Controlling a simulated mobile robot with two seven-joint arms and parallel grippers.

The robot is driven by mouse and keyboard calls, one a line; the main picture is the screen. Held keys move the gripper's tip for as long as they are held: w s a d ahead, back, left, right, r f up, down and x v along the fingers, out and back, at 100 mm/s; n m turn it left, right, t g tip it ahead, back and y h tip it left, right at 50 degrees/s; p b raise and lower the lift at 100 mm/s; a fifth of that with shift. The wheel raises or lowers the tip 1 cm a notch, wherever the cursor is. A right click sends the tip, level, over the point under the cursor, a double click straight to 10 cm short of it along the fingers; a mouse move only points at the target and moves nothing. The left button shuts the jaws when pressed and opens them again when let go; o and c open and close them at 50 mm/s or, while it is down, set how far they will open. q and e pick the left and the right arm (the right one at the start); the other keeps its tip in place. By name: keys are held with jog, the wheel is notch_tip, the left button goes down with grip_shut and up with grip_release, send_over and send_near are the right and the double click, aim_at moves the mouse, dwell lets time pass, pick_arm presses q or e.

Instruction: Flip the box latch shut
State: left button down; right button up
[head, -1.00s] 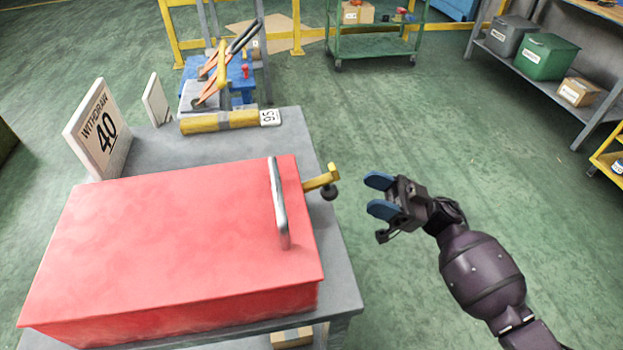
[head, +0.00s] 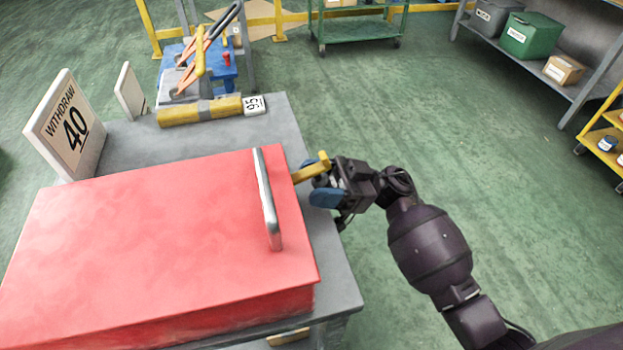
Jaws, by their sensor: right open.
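The red box (head: 150,230) lies on the grey table with its lid down and a metal handle (head: 267,200) along its right side. The yellow latch (head: 308,172) sticks out from the box's right edge, tilted up to the right. Its dark knob is mostly hidden by my gripper. My right gripper (head: 322,178) is at the latch's outer end, its blue fingers open on either side of the knob. Whether they touch it, I cannot tell. My left gripper is not in view.
A shelf with bins (head: 530,36) stands at the far right. The floor right of the table is clear.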

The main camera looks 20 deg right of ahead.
jog(key=shift+a+r, duration=0.2)
jog(key=shift+a, duration=0.35)
jog(key=c, duration=0.6)
grip_shut()
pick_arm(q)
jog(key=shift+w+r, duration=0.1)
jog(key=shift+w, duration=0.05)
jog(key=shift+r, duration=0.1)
